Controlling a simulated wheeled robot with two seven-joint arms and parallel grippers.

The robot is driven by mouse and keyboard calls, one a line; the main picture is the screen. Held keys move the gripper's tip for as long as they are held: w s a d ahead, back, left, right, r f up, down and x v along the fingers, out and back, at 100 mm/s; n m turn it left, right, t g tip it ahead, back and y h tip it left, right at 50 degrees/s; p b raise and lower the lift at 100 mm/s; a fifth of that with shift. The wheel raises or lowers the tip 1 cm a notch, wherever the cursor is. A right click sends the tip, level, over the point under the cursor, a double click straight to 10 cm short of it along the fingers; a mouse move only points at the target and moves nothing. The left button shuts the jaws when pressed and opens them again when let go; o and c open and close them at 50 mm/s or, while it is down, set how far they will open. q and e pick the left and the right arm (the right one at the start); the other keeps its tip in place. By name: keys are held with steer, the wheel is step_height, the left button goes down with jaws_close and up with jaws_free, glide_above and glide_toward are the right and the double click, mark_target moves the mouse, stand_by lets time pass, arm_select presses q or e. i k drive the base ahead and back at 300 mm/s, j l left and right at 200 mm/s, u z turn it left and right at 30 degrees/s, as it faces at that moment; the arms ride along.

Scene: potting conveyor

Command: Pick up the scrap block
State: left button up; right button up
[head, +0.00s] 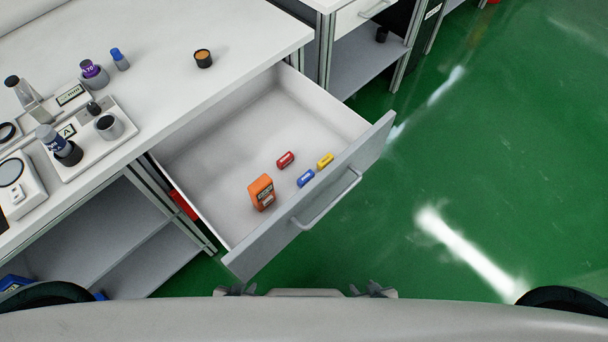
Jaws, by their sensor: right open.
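The open drawer (238,247) holds several small items. An orange block (262,193) with a dark label stands near its front. Nothing readable tells which of these is the scrap block.
The drawer front has a bar handle (327,203) and juts over the green floor (480,180). The white worktop (180,95) carries a small dark cup (203,58), a purple-labelled jar (93,73), a blue-capped bottle (119,59) and a fixture tray (125,129). Open floor lies right.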

mark_target(288, 158)
steer(key=k+j+u, duration=0.15)
steer(key=j+u, duration=0.85)
steer(key=j, duration=0.2)
steer(key=i+j+u, duration=0.1)
steer(key=j+u, duration=0.4)
steer(key=j+z, duration=0.1)
steer(key=z, duration=2.1)
